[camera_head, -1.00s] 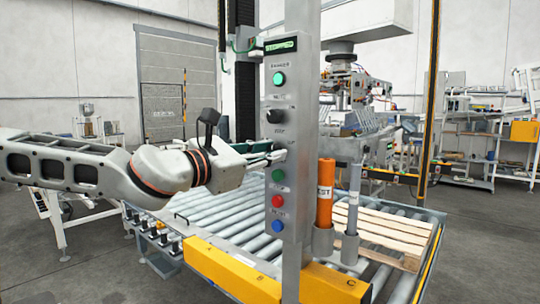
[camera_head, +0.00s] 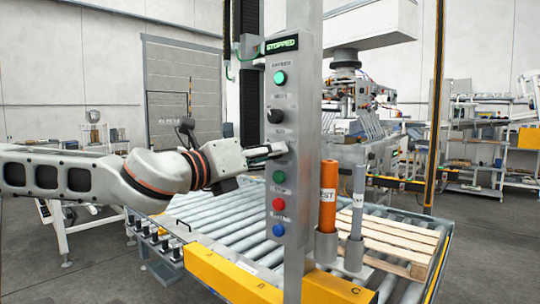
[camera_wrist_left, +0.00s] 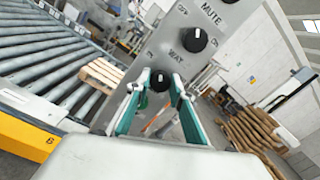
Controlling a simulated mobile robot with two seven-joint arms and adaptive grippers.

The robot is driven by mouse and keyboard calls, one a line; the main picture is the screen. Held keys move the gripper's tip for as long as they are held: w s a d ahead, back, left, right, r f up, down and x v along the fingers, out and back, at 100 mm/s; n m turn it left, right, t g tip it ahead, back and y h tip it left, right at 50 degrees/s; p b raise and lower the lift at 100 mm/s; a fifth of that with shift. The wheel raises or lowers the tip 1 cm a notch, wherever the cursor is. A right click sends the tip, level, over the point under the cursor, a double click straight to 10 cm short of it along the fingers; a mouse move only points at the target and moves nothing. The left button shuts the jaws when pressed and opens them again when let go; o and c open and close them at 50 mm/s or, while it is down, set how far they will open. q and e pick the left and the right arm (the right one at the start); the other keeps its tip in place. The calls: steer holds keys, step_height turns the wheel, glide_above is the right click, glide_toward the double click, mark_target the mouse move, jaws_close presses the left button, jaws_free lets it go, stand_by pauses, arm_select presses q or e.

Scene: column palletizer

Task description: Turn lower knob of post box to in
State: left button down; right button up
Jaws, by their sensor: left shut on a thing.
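The post box (camera_head: 304,90) is a tall grey column with a lit "STOPPED" display. Its upper knob (camera_head: 275,116) is black; in the left wrist view this knob (camera_wrist_left: 194,40) sits under the word "MUTE". The lower knob (camera_wrist_left: 160,80) is black with a white pointer mark and sits by the word "WAY". My left gripper (camera_head: 272,151) reaches the post from the left and hides the lower knob in the head view. In the left wrist view its teal-padded fingers (camera_wrist_left: 160,92) are shut on the lower knob, one on each side. My right gripper is not in view.
A green button (camera_head: 279,177), a red button (camera_head: 279,204) and a blue button (camera_head: 278,230) sit below the knob on the post. An orange tube (camera_head: 327,195) stands right of the post. A roller conveyor (camera_head: 225,215) and a wooden pallet (camera_head: 395,240) lie behind.

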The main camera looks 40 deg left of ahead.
mark_target(281, 104)
arm_select(q)
steer(key=shift+n, duration=0.6)
steer(key=c, duration=1.8)
jaws_free()
steer(key=shift+o, duration=0.2)
step_height(281, 104, up, 10)
